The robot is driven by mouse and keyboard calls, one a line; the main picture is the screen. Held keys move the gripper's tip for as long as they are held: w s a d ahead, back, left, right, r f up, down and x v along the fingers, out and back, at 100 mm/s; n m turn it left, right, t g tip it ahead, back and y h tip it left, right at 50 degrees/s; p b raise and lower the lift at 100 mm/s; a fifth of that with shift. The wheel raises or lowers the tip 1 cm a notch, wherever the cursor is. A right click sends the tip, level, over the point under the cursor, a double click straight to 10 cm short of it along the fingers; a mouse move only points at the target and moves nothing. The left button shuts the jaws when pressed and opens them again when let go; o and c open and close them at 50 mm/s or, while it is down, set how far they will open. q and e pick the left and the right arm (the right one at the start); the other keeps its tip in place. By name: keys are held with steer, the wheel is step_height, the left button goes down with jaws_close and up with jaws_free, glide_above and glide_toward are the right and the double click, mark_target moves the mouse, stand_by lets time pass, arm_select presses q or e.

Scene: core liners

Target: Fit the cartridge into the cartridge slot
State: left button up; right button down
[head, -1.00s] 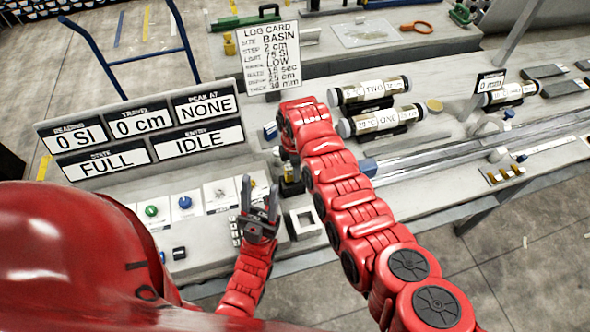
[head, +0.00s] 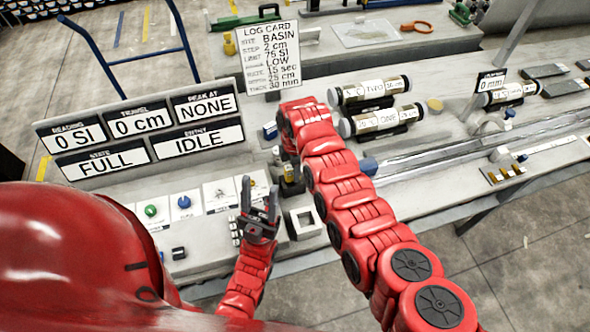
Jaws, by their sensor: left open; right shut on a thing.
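My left gripper (head: 259,197) is open and empty, with its fingers pointing up the picture above the front of the bench. My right arm reaches over the bench and bends down at its far end. My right gripper (head: 290,172) is mostly hidden by that arm and is shut on a small dark and yellowish piece (head: 291,186), which may be the cartridge. A pale square block with a dark opening (head: 304,221) sits just below this piece in the picture. It may be the cartridge slot; I cannot tell. Whether piece and block touch is unclear.
A display board (head: 145,133) stands at the left, and a log card (head: 271,58) behind my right arm. Green and blue knobs (head: 184,202) are left of my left gripper. Two labelled core tubes (head: 376,92) and a long clear liner (head: 440,160) lie to the right.

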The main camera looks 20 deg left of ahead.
steer(key=shift+f+b, duration=0.5)
steer(key=shift+f, duration=0.3)
steer(key=c, duration=0.6)
jaws_free()
steer(key=shift+r, duration=0.15)
step_height(320, 180, up, 8)
steer(key=b, duration=0.3)
steer(key=shift+r, duration=4.6)
